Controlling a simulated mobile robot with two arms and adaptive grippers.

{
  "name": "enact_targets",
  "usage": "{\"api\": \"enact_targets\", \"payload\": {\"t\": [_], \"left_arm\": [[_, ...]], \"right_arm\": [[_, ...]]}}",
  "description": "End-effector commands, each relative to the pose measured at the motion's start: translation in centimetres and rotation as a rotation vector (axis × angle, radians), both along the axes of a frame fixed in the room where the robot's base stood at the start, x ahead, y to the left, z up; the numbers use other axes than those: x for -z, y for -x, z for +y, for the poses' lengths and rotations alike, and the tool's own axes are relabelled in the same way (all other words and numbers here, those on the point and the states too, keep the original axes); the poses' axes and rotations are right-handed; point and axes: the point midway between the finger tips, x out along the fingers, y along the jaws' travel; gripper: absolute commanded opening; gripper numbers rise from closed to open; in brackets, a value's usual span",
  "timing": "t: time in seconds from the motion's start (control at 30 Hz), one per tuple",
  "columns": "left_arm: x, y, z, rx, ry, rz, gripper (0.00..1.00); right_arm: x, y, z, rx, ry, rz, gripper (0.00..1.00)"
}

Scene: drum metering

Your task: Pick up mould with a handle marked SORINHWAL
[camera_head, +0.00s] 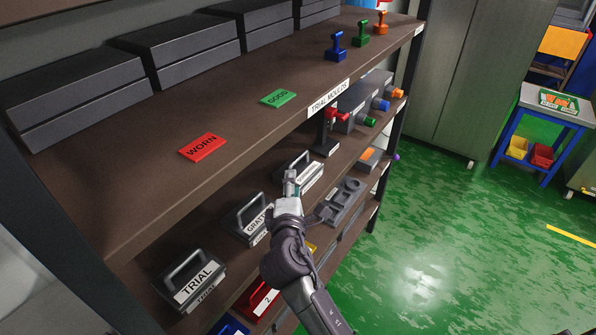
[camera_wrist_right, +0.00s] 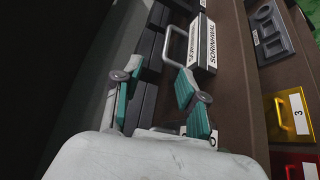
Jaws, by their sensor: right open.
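The mould marked SORINHWAL (camera_wrist_right: 211,45) shows in the right wrist view as a dark block with a white label and a pale loop handle (camera_wrist_right: 168,43). In the head view the same mould (camera_head: 311,178) sits on the middle shelf, partly behind my right gripper. My right gripper (camera_head: 291,181) is open and empty. In the wrist view its two green-padded fingers (camera_wrist_right: 158,70) are spread, and the handle lies just beyond the tips, nearer the right finger. I see no contact, though the exact gap is unclear. My left gripper is not in view.
Moulds marked GRATI... (camera_head: 241,217) and TRIAL (camera_head: 188,282) stand nearer on the same shelf. The upper shelf (camera_head: 130,170) overhangs. Coloured bins, one a red bin (camera_head: 258,301), sit below. Green floor is open to the right.

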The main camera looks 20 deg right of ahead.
Motion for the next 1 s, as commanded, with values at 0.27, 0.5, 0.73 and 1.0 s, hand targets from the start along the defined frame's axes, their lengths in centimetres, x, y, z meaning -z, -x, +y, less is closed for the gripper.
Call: {"api": "enact_targets", "payload": {"t": [0.27,0.5,0.73,1.0], "left_arm": [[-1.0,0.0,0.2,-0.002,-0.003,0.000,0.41],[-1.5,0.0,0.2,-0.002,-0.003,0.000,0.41],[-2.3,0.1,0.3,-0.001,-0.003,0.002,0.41],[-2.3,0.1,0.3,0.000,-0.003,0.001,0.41]], "right_arm": [[0.5,-4.8,-1.7,0.001,0.001,0.000,0.41],[0.8,-6.3,-2.5,0.001,0.000,0.002,0.41],[1.7,-9.3,-3.9,0.001,0.000,0.000,0.41],[1.9,-10.2,-4.2,0.000,-0.002,-0.001,0.41]]}}
